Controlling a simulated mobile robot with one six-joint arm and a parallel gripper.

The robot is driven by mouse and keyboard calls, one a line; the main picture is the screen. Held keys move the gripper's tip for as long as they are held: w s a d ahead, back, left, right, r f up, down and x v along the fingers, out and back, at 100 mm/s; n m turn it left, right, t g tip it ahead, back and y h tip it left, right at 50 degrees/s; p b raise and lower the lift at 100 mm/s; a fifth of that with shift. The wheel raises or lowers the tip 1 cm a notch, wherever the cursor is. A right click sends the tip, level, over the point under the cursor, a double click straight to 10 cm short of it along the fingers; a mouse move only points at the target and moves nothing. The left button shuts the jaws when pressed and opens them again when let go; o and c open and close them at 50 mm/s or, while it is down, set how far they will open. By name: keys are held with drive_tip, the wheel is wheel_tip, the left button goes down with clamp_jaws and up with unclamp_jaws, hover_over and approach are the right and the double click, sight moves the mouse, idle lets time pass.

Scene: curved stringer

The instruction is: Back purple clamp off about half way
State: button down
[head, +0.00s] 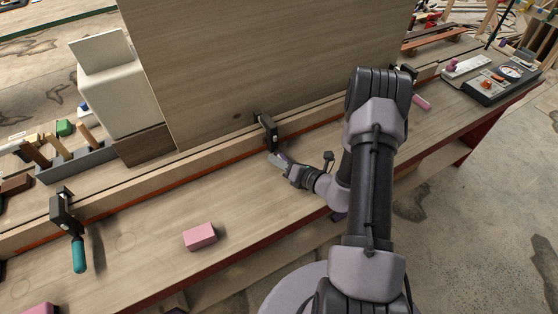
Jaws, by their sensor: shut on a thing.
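A black clamp (266,130) sits on the long curved wooden strip (190,150) near the middle of the bench. Its handle is hidden by my gripper, and I see no purple on it. My gripper (277,159) is at the lower end of this clamp, where the handle would be, and is shut on it. The fingers are small here and the exact grip is not clear. Another black clamp (62,212) with a teal handle (79,255) is on the strip at the left. A third dark clamp (409,70) is partly behind my arm at the right.
A pink block (200,236) lies on the bench (140,262) front left of my gripper. A pink piece (421,102) lies right of my arm. A tall wooden panel (240,60) rises behind the strip. A grey tool holder (75,162) stands at the left.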

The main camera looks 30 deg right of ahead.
drive_tip(key=n+h, duration=0.1)
drive_tip(key=n, duration=0.2)
drive_tip(key=n+h+b, duration=0.1)
drive_tip(key=shift+d+f+g+h, duration=0.2)
drive_tip(key=shift+d+g+h, duration=0.05)
drive_tip(key=shift+g+h, duration=0.05)
drive_tip(key=shift+d+n+h+b, duration=0.15)
drive_tip(key=shift+n+h+b, duration=0.7)
drive_tip(key=shift+n, duration=0.35)
drive_tip(key=shift+d+n+h+b, duration=0.15)
drive_tip(key=shift+n+h+b, duration=0.4)
drive_tip(key=shift+n+b, duration=0.2)
drive_tip(key=shift+r, duration=0.1)
drive_tip(key=c, duration=1.4)
unclamp_jaws()
drive_tip(key=shift+c, duration=0.2)
